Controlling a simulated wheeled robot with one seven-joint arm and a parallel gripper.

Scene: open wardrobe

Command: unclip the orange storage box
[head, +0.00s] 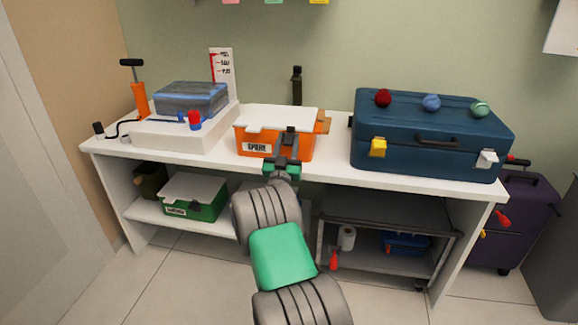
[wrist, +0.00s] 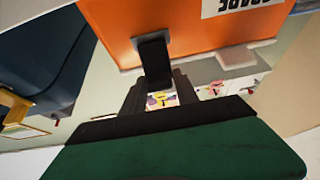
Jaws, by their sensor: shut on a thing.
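The orange storage box (head: 247,137) stands on the white bench with a white lid (head: 270,117) on top and a label on its front. Its orange wall (wrist: 200,38) fills the top of the wrist view. A black clip (wrist: 153,52) hangs on the front face of the box. My gripper (head: 287,148) is at the box's front, its dark fingers (wrist: 158,82) closed around the lower end of the clip. In the head view my gripper hides the clip and part of the front. A tan piece (head: 324,122) shows at the box's right end.
A blue case (head: 430,148) with yellow and white clasps stands to the right. A white block (head: 180,135) with a grey-blue container on it and an orange pump (head: 140,100) stand to the left. A green box (head: 205,207) and a cart (head: 385,212) are below.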

